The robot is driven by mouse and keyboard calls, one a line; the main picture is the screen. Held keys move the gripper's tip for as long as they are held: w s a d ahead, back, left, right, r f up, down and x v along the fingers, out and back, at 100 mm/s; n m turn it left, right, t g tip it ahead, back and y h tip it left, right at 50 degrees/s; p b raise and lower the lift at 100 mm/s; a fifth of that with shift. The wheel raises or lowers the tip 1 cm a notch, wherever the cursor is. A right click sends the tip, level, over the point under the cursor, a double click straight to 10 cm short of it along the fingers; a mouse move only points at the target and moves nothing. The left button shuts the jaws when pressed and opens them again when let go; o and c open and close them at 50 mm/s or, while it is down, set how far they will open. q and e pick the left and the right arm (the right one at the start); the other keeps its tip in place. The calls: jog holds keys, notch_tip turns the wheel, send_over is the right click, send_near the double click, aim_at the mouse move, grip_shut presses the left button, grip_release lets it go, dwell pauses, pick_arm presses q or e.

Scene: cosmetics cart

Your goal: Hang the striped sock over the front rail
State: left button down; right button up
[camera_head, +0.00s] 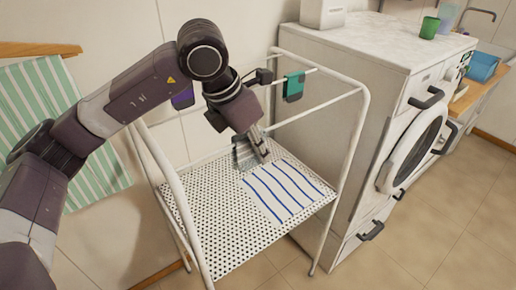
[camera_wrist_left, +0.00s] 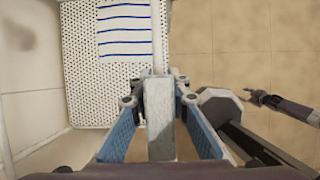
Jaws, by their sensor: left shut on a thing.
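My left gripper (camera_head: 262,153) is low inside the white drying rack, just above the perforated shelf. It is shut on a greyish striped sock (camera_head: 243,155), which hangs beside the fingers. In the left wrist view a grey strip of the sock (camera_wrist_left: 160,120) lies between the two blue finger pads. The front rail (camera_head: 318,109) is a white bar of the rack, to the upper right of the gripper; nothing hangs on its visible part. In the left wrist view my right gripper (camera_wrist_left: 251,95) is small at the right; its fingers are too small to judge.
A blue-striped cloth (camera_head: 285,190) lies on the perforated shelf (camera_head: 225,235). A teal item (camera_head: 293,85) hangs on the back rail, and a purple one (camera_head: 182,97) hangs at left. A washing machine (camera_head: 415,150) stands close on the right. A green-striped towel (camera_head: 95,150) hangs at left.

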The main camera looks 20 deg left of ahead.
pick_arm(q)
jog(key=c, duration=1.8)
grip_release()
jog(key=shift+o, duration=0.2)
